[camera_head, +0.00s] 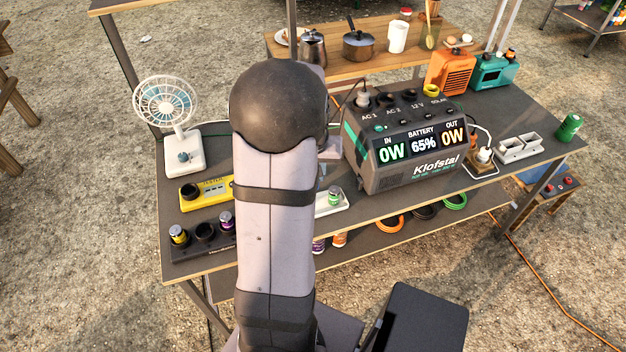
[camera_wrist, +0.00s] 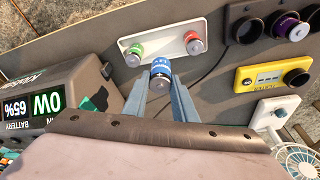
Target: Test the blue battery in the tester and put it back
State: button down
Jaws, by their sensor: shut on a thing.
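In the wrist view my gripper (camera_wrist: 160,82) is shut on the blue battery (camera_wrist: 160,68), which stands out between the fingertips at the near edge of the white tray (camera_wrist: 166,38). I cannot tell its height above the table. The tray bears a green battery (camera_wrist: 134,52) and a red-banded battery (camera_wrist: 193,42) with a gap between them. The yellow tester (camera_wrist: 262,78), with a small display and a round black cup (camera_wrist: 297,77), lies to the right, its cup seemingly empty. In the head view the tester (camera_head: 203,193) shows left of my arm, which hides my gripper and the blue battery.
A black holder (camera_head: 190,247) with several round sockets, some filled, lies at the table's front left. A white fan (camera_head: 178,130) stands behind the tester. A large power station (camera_head: 405,145) reading 65% stands right of the tray (camera_head: 338,201).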

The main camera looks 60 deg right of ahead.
jog(key=shift+r, duration=0.15)
jog(key=shift+w+a, duration=0.1)
jog(key=shift+w, duration=0.2)
jog(key=w+a+p, duration=0.1)
jog(key=w+a, duration=0.3)
jog(key=w, duration=0.7)
jog(key=w+a+p, duration=0.1)
jog(key=w+a, duration=0.3)
jog(key=w, duration=0.7)
jog(key=w+a+p, duration=0.1)
jog(key=w+a, duration=0.3)
jog(key=w, duration=0.8)
jog(key=shift+a, duration=0.2)
jog(key=shift+f+b, duration=1.45)
jog(key=shift+f, duration=0.8)
jog(key=shift+f+b, duration=1.05)
jog(key=shift+f, duration=0.55)
jog(key=c, duration=1.4)
grip_release()
